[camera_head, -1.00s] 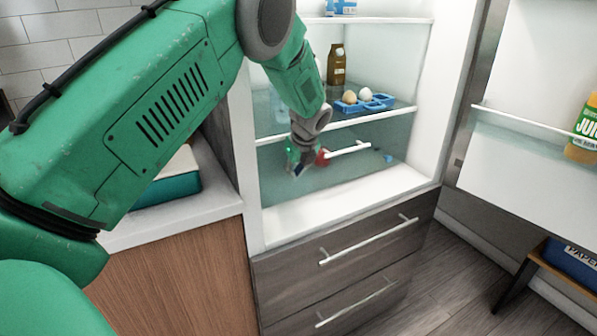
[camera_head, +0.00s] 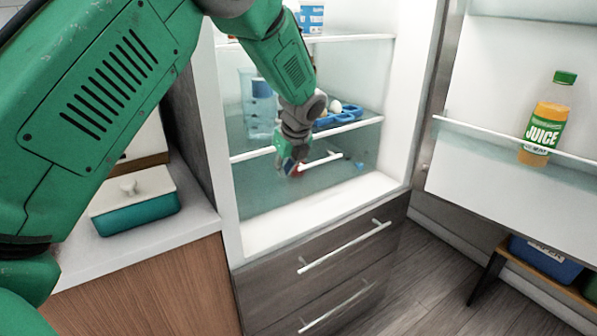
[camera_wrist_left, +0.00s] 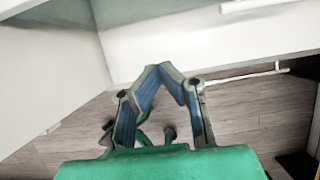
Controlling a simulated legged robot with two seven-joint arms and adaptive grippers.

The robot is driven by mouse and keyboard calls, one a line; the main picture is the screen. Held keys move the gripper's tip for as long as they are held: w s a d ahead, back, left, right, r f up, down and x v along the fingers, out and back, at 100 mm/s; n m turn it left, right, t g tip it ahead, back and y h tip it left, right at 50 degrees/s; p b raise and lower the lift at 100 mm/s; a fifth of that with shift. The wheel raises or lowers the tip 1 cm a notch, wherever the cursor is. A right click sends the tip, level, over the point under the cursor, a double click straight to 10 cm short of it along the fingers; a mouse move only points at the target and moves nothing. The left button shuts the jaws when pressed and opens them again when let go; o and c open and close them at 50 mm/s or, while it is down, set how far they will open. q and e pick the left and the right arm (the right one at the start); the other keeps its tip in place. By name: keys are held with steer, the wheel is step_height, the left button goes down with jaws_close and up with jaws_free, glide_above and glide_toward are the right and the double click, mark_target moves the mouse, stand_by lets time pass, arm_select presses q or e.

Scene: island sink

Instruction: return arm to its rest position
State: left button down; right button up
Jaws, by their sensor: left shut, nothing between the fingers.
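My left arm (camera_head: 110,100) comes in from the left, green, and crosses in front of the open fridge. My left gripper (camera_head: 290,168) hangs pointing down at the fridge opening, before the clear drawer below the egg shelf. In the left wrist view its fingers (camera_wrist_left: 158,68) meet at the tips with nothing between them, above the wood floor. I cannot tell from the head view how far it is from the drawer front. My right gripper is not in view.
The fridge door (camera_head: 520,110) stands open at right with a juice bottle (camera_head: 546,122). A blue egg tray (camera_head: 340,118) sits on a shelf. A teal lidded dish (camera_head: 134,203) stands on the counter (camera_head: 190,215) at left. Drawers with bar handles (camera_head: 345,247) lie below.

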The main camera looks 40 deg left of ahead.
arm_select(q)
steer(key=s+d+f+n+h, duration=0.1)
steer(key=s+d+f+n, duration=0.3)
steer(key=s+f, duration=0.45)
steer(key=s+d+f+n+h, duration=0.2)
steer(key=s+d+f+n, duration=0.25)
steer(key=f, duration=0.65)
steer(key=s+d+f+n, duration=0.1)
steer(key=s+n, duration=0.3)
steer(key=s, duration=0.4)
steer(key=s+d+f+n, duration=0.2)
steer(key=s+n, duration=0.3)
steer(key=s, duration=0.4)
steer(key=s+d+f+n+g+h, duration=0.1)
steer(key=s+f+n, duration=0.3)
steer(key=s, duration=0.4)
steer(key=shift+s+d, duration=0.3)
steer(key=shift+d, duration=0.35)
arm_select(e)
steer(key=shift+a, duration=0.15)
arm_select(q)
steer(key=shift+w+a+f, duration=0.1)
steer(key=shift+w, duration=0.05)
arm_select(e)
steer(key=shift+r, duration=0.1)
